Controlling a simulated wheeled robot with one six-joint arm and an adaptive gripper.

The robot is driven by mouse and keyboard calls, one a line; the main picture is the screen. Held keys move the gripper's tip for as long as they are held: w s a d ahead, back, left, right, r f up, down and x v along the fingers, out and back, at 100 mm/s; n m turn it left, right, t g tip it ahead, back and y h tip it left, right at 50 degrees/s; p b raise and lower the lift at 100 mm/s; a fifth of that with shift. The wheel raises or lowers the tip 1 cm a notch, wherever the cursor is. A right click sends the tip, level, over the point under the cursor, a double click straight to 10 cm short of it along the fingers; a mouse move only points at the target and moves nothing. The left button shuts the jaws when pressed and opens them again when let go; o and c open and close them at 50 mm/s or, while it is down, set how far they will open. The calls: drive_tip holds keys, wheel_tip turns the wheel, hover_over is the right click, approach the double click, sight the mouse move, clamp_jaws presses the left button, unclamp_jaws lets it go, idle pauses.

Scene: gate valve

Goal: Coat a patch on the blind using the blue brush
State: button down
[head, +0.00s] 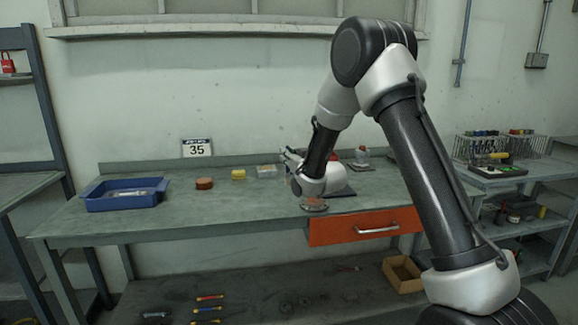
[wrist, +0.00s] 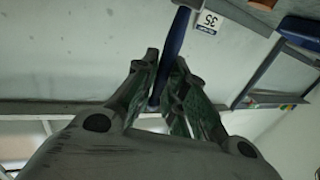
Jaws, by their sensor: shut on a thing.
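The blue brush (wrist: 173,45) is in my gripper (wrist: 167,72) in the wrist view. In the head view my gripper (head: 292,160) is over the middle of the bench, mostly behind my wrist, and the brush cannot be made out there.
The green-grey bench (head: 240,207) carries a blue tray (head: 125,195), an orange-brown round tin (head: 204,183), a yellow block (head: 238,174) and a clear box (head: 266,171). The bench's left middle is clear.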

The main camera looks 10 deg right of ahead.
drive_tip(key=shift+r, duration=1.25)
drive_tip(key=shift+f, duration=0.1)
